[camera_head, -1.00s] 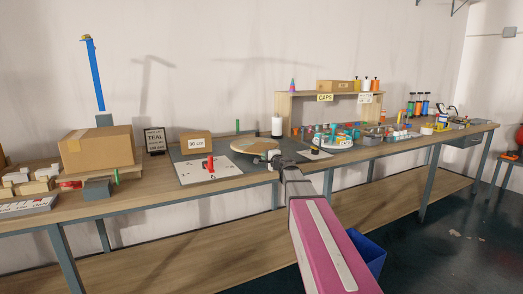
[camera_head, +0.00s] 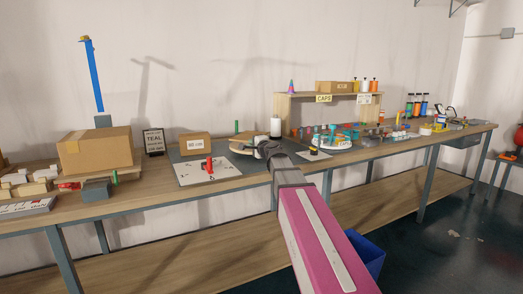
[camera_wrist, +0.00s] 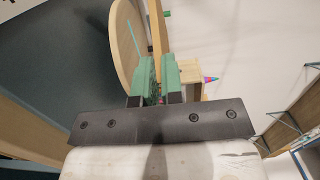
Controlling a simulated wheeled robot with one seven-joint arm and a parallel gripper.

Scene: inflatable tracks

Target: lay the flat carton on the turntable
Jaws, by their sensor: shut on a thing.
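The turntable (camera_wrist: 122,45) is a round tan disc with a light blue line, beside my fingers on the left in the wrist view. In the head view, my arm hides most of it and a part of its rim (camera_head: 240,146) shows. My gripper (camera_wrist: 158,66) has green fingers, shut on a thin tan piece (camera_wrist: 156,28) seen edge-on, which I take for the flat carton. It stands close beside the disc; I cannot tell whether they touch. In the head view my gripper (camera_head: 262,150) is over the grey mat, and the carton cannot be made out.
A white board with a red handle (camera_head: 210,166) lies left of the turntable. A small box (camera_head: 195,142) and a white bottle (camera_head: 276,127) stand behind. A caps shelf (camera_head: 322,107) is to the right, a large carton box (camera_head: 95,148) far left.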

